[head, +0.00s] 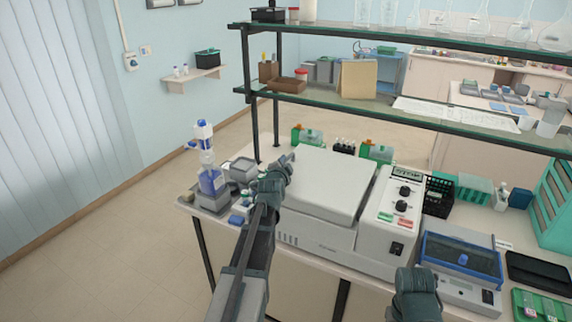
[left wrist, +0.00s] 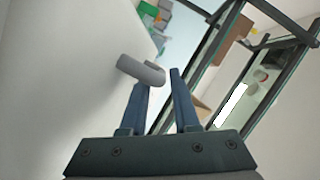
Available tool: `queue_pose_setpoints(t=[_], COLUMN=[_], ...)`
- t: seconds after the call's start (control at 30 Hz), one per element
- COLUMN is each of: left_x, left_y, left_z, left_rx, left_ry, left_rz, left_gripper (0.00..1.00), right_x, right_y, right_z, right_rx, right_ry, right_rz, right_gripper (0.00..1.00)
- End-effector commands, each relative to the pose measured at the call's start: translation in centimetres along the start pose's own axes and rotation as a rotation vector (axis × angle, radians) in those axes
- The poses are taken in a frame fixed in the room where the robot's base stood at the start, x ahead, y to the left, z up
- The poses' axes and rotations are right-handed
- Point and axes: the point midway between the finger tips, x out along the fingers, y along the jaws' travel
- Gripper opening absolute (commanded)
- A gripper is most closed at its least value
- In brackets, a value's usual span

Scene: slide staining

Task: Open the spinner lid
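The spinner is the white box-shaped machine with a broad, flat white lid (head: 325,182) and a control panel (head: 392,210) on its right. The lid looks shut. My left gripper (head: 290,158) is at the lid's left edge. In the left wrist view its two blue fingers (left wrist: 160,80) are apart. A grey rounded handle (left wrist: 140,70) stands out from the white surface (left wrist: 65,80) there, with its end by the left fingertip and the gap; I cannot tell whether they touch. Part of my right arm's end (head: 416,295) shows at the bottom; its fingertips are hidden.
A blue-topped device (head: 460,257) stands right of the spinner. A bottle (head: 211,178) and a grey block (head: 241,168) stand left of my left gripper. A glass shelf (head: 400,115) crosses above and behind the spinner. Green racks (head: 307,137) stand behind the lid.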

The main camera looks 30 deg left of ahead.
Motion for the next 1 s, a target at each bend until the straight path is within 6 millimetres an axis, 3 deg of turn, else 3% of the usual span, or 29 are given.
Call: queue_pose_setpoints(t=[0.03, 0.13, 0.47, 0.63, 1.0], left_x=[1.3, 2.4, 2.7, 2.7, 2.7], left_y=[0.1, 0.1, 0.0, 0.0, 0.0], left_z=[0.0, 0.0, 0.0, 0.0, 0.0], left_rx=[0.0, 0.0, 0.0, 0.0, 0.0], left_ry=[0.0, 0.0, 0.0, 0.0, 0.0], left_rz=[0.0, 0.0, 0.0, 0.0, 0.001], left_gripper=[0.3, 0.3, 0.3, 0.01, 0.0], right_x=[0.4, 0.6, 0.6, 0.6, 0.6], right_y=[0.0, -0.1, -0.1, -0.1, -0.1], right_z=[0.0, 0.0, 0.0, 0.0, 0.0], right_rx=[0.0, 0.0, 0.0, 0.0, 0.0], right_ry=[0.0, 0.0, 0.0, 0.0, 0.0], right_rz=[0.0, 0.0, 0.0, 0.0, 0.0], right_gripper=[0.0, 0.0, 0.0, 0.0, 0.0])
